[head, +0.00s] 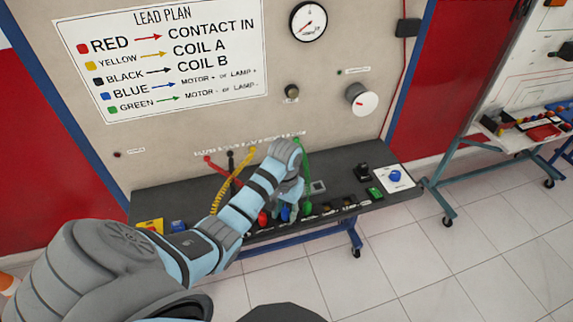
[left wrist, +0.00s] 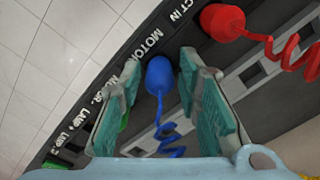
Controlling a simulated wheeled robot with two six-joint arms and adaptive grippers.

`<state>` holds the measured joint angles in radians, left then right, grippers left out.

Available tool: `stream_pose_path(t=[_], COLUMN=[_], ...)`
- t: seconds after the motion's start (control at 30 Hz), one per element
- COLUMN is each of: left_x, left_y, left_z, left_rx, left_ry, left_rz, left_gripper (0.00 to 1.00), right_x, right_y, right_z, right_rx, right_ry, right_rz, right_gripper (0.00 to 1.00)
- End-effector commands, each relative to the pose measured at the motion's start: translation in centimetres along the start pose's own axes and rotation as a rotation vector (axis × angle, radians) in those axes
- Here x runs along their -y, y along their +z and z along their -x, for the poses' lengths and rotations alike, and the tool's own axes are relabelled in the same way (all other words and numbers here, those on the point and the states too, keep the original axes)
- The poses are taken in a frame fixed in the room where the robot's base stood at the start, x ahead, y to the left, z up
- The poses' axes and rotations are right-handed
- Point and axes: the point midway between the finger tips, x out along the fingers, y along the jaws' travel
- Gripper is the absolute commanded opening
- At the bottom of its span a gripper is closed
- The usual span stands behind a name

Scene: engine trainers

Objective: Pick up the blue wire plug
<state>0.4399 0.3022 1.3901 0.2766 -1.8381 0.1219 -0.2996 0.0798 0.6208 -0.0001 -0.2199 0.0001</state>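The blue wire plug (left wrist: 159,75) has a rounded blue body and a coiled blue cord. In the left wrist view it shows between the two teal-padded fingers of my left gripper (left wrist: 160,67), which are spread apart. I see a gap on either side of the plug, and how deep it sits between the fingers is hard to tell. In the head view my left gripper (head: 290,198) reaches down over the bench panel, and the blue plug (head: 285,213) shows just below it, partly hidden. My right gripper is not in view.
A red plug (left wrist: 222,22) with a coiled cord sits to the right of the blue one. A green plug (head: 307,208) is close on the other side, partly behind a finger in the wrist view. The dark bench (head: 340,178) holds several other parts. An upright panel (head: 180,140) stands behind.

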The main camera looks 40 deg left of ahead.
Motion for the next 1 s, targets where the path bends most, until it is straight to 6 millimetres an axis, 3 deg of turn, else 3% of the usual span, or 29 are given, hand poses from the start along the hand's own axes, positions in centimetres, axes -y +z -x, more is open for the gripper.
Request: stream_pose_path(t=[0.03,0.17,0.57,1.0], left_x=[0.0,0.0,-0.1,-0.9], left_y=[0.0,0.0,-0.1,-0.5], left_z=[0.0,0.0,0.3,3.0], left_rx=[0.000,0.000,0.000,-0.001], left_ry=[0.000,0.000,0.000,0.001], left_rz=[0.000,-0.001,-0.002,-0.018], left_gripper=[0.18,0.01,0.00,0.00], right_x=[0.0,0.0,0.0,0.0], right_y=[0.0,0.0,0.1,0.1], right_z=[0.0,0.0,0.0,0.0], right_rx=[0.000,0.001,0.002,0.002], right_ry=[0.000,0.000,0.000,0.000], right_rz=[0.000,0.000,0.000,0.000], right_gripper=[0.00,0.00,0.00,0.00])
